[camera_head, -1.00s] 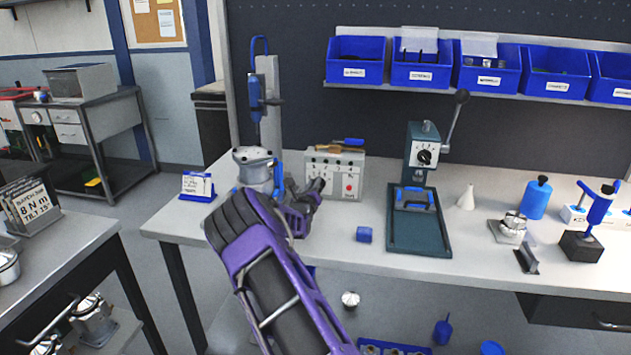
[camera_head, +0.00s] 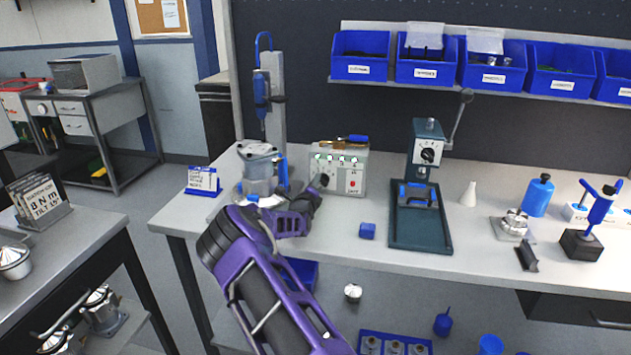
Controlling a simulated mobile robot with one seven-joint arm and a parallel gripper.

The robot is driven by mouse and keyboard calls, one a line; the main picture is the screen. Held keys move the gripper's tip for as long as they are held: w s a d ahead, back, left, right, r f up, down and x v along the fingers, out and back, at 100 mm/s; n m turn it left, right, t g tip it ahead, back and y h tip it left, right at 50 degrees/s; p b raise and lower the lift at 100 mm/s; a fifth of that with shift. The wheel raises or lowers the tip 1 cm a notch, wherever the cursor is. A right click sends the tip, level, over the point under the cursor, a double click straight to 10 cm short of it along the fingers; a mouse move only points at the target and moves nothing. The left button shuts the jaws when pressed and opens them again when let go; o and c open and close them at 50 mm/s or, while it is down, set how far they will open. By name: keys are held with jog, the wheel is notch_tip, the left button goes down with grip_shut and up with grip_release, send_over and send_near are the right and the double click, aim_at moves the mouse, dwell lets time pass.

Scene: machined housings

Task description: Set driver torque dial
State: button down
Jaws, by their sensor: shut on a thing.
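The driver controller (camera_head: 355,160) is a pale grey box at the back of the bench, with a row of small lights along its top front and a red button at lower right. Its dark dial (camera_head: 324,180) is at the lower left of the front face. My gripper (camera_head: 319,188) reaches in from the left and is shut on the dial. The fingers partly hide it, and its setting is too small to read. The blue driver (camera_head: 261,88) hangs on a grey column left of the box, above a metal housing (camera_head: 258,165).
A press (camera_head: 427,150) with its own dial stands right of the controller. A small sign (camera_head: 202,180) stands at the bench's left end. Blue bins (camera_head: 427,72) hang above.

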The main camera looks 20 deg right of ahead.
dwell(0.4)
jog(key=c, duration=0.9)
grip_release()
jog(key=shift+o, duration=0.2)
jog(key=p+v, duration=0.1)
jog(key=v, duration=1.6)
jog(key=shift+s+a, duration=0.15)
jog(key=shift+s, duration=0.05)
